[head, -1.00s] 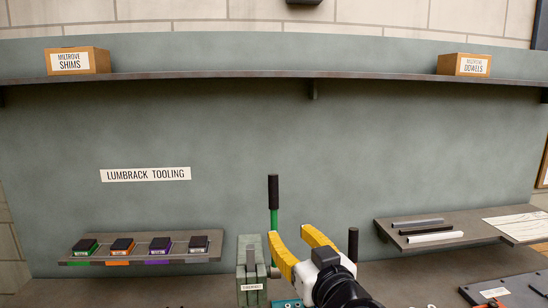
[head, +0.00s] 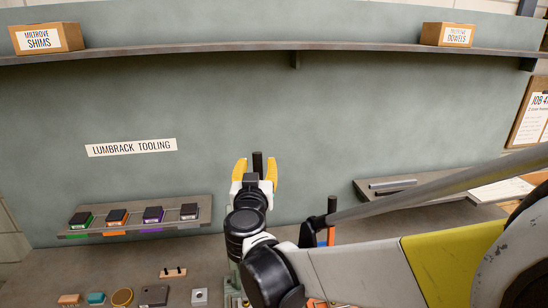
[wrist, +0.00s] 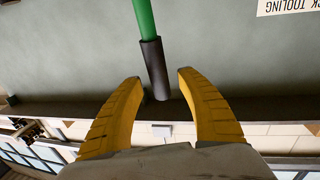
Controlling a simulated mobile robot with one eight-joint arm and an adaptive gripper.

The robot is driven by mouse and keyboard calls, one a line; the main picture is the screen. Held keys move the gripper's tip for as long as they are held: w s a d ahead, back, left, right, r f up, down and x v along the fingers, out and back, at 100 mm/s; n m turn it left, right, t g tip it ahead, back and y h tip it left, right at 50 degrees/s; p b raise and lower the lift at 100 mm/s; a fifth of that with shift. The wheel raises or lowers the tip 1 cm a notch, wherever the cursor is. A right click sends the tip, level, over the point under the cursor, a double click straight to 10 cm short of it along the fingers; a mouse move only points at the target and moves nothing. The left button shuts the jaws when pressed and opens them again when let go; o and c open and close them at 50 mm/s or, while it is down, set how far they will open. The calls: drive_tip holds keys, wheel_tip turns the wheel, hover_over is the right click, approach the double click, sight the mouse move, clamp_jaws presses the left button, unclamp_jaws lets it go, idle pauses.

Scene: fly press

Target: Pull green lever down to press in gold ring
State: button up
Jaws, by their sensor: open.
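The green lever (wrist: 143,18) has a black grip; in the wrist view the grip (wrist: 154,68) stands between my spread fingers. In the head view the grip's dark top (head: 257,162) shows between the yellow fingertips. My gripper (head: 257,170) is open around the grip, not closed on it; I cannot tell whether a finger touches it. My arm hides most of the press and the lever's lower part in the head view. A round gold-coloured piece (head: 122,297) lies on the bench at lower left; I cannot tell whether it is the task's gold ring.
A small shelf (head: 150,221) with several coloured-edged black blocks is on the left. A dark upright handle (head: 331,205) stands right of my gripper.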

drive_tip(key=shift+w, duration=0.9)
clamp_jaws()
drive_tip(key=shift+s, duration=0.15)
